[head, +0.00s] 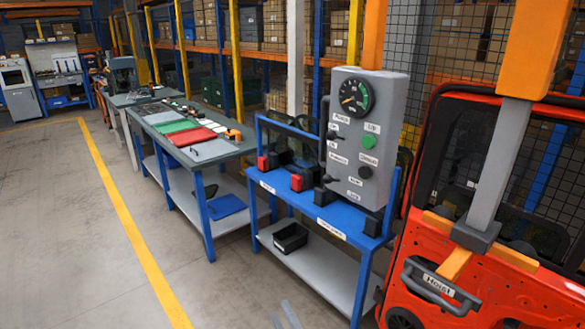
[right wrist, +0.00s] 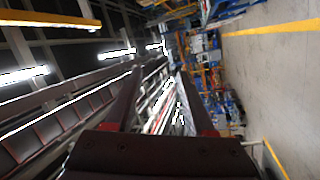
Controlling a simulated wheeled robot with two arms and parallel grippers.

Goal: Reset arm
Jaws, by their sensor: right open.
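My right gripper (head: 284,317) shows only as two small grey fingertips at the bottom edge of the head view. In the right wrist view the gripper (right wrist: 158,76) has its two dark fingers apart, with nothing seen between them. It is short of the blue workstand and clear of everything. My left gripper is not in view. A grey control panel (head: 361,140) with a gauge, green and black buttons and labels stands on the blue stand (head: 340,219). An orange door (head: 440,290) hangs at right with a handle marked Hoist (head: 440,287).
A black bin (head: 290,238) sits on the stand's lower shelf. Red and black items (head: 300,181) are on its top. A workbench (head: 195,150) with red and green mats stands farther left. The floor (head: 80,230) at left, with a yellow line, is clear.

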